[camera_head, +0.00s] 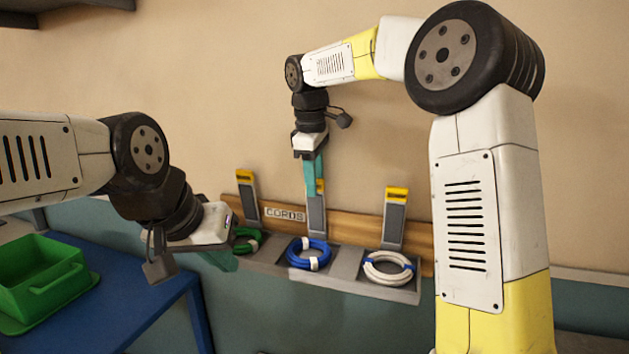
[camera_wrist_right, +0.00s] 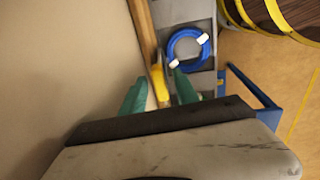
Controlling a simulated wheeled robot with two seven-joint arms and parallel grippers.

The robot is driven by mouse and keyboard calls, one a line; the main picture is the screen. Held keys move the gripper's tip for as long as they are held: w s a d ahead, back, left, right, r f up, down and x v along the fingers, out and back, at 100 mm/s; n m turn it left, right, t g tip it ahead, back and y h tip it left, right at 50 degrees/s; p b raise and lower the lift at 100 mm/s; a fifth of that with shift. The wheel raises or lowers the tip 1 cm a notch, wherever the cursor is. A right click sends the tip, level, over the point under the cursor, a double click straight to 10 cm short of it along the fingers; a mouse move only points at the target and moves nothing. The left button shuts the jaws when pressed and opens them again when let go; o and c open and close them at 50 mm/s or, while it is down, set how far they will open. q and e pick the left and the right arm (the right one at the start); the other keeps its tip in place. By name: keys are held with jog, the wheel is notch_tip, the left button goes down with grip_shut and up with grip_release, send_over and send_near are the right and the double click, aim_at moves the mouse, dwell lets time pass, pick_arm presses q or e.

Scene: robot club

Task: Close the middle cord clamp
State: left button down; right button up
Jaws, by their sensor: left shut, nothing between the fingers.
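The middle cord clamp (camera_head: 316,214) is a grey upright lever with a yellow tip, standing raised behind the blue cord coil (camera_head: 309,253). My right gripper (camera_head: 313,186) points down at this clamp's top and partly hides it. In the right wrist view its teal fingers (camera_wrist_right: 154,80) are apart, with the clamp's yellow tip (camera_wrist_right: 160,84) showing between them; contact cannot be told. The blue coil also shows there (camera_wrist_right: 188,48). My left gripper (camera_head: 226,262) is shut and empty, low at the rack's left end, near the green coil (camera_head: 246,240).
The left clamp (camera_head: 248,203) and right clamp (camera_head: 394,222) also stand upright. A white coil (camera_head: 388,268) lies in the right bay of the grey rack (camera_head: 345,263). A green bin (camera_head: 38,280) sits on a blue table (camera_head: 140,305) at the left.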

grip_shut()
dwell(1.4)
